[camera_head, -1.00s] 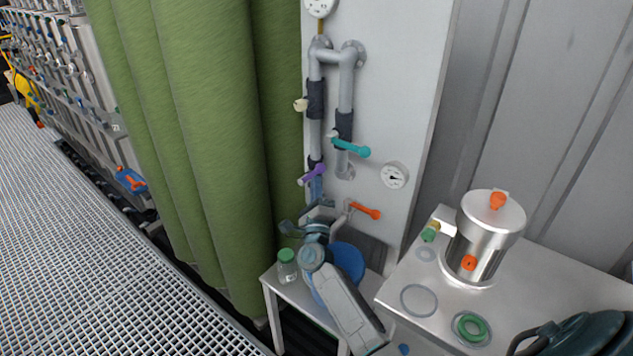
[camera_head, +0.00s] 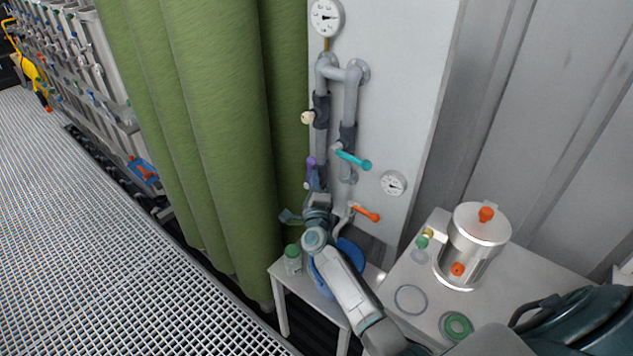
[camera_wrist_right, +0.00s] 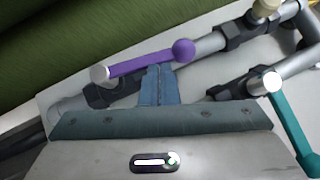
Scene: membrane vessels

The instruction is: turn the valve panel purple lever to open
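The purple lever (camera_head: 310,170) is on the left pipe of the valve panel (camera_head: 395,120) and stands nearly upright in the head view. In the right wrist view the lever (camera_wrist_right: 145,64) slants from its pale pivot at left up to a round purple knob. My right gripper (camera_head: 316,187) is just below the lever. In the wrist view its two blue fingers (camera_wrist_right: 160,72) are together with nothing between them, their tips at the lever's underside. Whether they touch it I cannot tell. My left gripper is not in view.
A teal lever (camera_head: 354,159) and an orange lever (camera_head: 366,214) are right of the purple one; a cream knob (camera_head: 307,118) is above. A green curtain (camera_head: 215,130) hangs close at left. A steel vessel (camera_head: 470,250) and a green-capped jar (camera_head: 292,260) stand below.

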